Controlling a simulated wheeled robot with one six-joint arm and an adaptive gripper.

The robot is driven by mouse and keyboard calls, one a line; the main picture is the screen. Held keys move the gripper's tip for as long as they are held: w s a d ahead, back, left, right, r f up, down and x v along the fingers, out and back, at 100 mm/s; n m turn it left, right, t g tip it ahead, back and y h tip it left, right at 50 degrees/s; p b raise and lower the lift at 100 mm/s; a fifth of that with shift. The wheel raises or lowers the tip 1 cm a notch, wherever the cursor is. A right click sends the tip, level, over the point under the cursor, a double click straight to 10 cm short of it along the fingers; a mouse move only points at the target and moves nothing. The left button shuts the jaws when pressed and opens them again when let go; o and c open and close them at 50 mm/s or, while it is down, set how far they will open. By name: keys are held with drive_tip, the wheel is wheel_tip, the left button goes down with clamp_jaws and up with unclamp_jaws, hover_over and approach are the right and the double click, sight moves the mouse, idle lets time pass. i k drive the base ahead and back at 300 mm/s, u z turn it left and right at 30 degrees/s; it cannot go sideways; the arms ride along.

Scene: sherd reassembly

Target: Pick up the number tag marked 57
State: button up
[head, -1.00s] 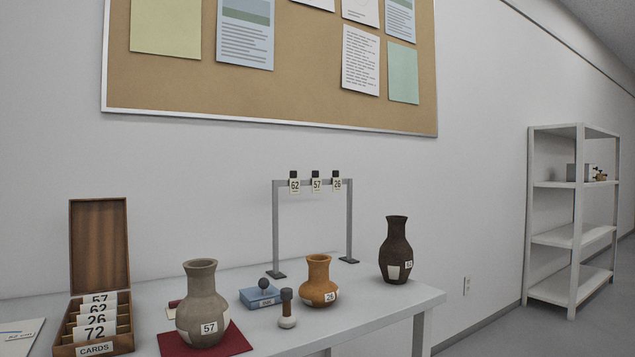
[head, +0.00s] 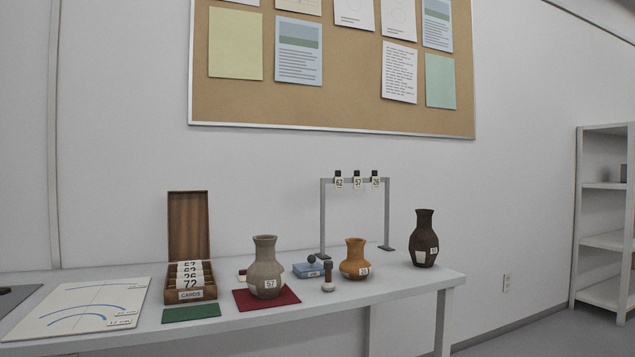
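The number tag marked 57 (head: 357,183) hangs from the bar of a grey rack (head: 322,220) at the back of the table. It is the middle one of three tags. The tag marked 62 (head: 339,183) hangs to its left and the tag marked 26 (head: 375,183) to its right. Each tag hangs under a small dark block. A card reading 57 also stands in the wooden card box, and the grey vase (head: 265,258) carries a 57 label. My gripper is not in view.
The white table (head: 250,322) also holds the card box (head: 190,294), a red mat (head: 285,296), a green mat (head: 192,314), a drawing sheet (head: 85,306), a blue block (head: 308,270), a small stamp-like piece (head: 328,280), an orange vase (head: 354,262) and a dark vase (head: 424,240). Shelves (head: 602,240) stand right.

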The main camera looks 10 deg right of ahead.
sight(357, 180)
drive_tip(key=u, duration=0.3)
drive_tip(key=k, duration=0.6)
drive_tip(key=z, duration=0.75)
drive_tip(key=i, duration=0.65)
drive_tip(key=z, duration=0.6)
drive_tip(key=i, duration=0.8)
drive_tip(key=u, duration=0.3)
